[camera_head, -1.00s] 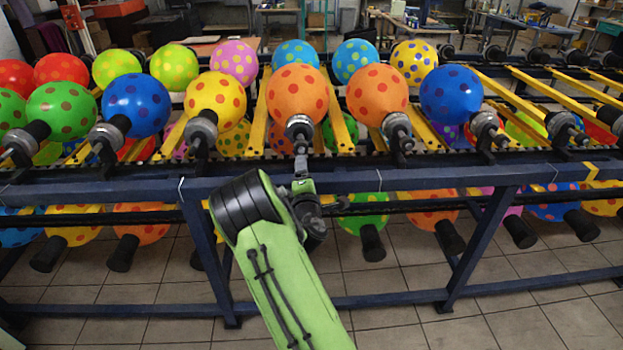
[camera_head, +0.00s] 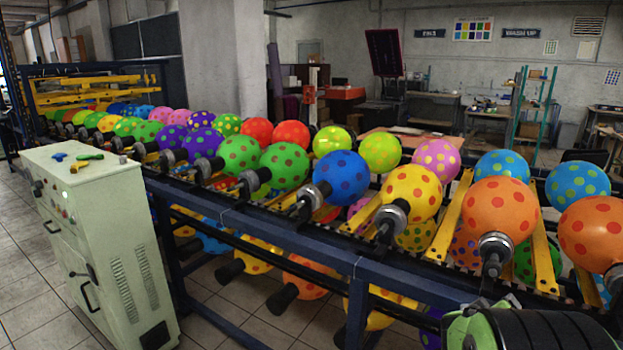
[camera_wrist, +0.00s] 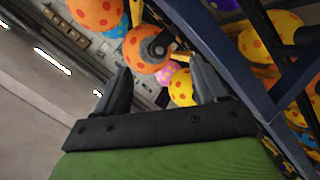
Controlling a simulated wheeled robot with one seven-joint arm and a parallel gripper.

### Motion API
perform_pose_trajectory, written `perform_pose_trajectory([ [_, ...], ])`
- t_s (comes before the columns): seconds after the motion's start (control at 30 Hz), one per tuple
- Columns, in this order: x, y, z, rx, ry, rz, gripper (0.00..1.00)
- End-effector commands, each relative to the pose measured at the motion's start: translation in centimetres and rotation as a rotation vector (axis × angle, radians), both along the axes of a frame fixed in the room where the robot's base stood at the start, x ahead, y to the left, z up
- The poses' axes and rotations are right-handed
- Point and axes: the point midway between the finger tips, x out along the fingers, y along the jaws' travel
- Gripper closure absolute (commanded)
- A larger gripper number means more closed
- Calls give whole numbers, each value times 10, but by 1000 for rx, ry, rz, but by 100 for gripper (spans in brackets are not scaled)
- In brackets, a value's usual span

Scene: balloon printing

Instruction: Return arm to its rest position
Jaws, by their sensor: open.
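My green and black arm (camera_head: 530,328) shows at the bottom right of the head view; its gripper end is not clearly seen there. In the wrist view my gripper (camera_wrist: 160,85) is open, with its two black fingers apart and nothing between them held. Beyond the fingers are dotted balloons, one orange (camera_wrist: 146,48) with a black holder and one yellow (camera_wrist: 182,87). The wrist view is strongly tilted.
A blue-framed conveyor (camera_head: 255,223) with rows of dotted balloons on black holders runs across the head view. A pale control cabinet (camera_head: 105,255) stands at the left with small coloured tools (camera_head: 85,157) on top. Tiled floor (camera_head: 35,300) is clear at the lower left.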

Motion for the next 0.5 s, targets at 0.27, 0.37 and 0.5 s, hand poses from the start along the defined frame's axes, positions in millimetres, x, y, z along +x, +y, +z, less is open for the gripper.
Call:
perform_pose_trajectory([
  [0.27, -104, 138, 31, 663, 31, 6, 29],
  [0.37, -145, 176, 34, 778, 96, 24, 29],
  [0.5, -200, 214, 34, 867, 189, 39, 29],
])
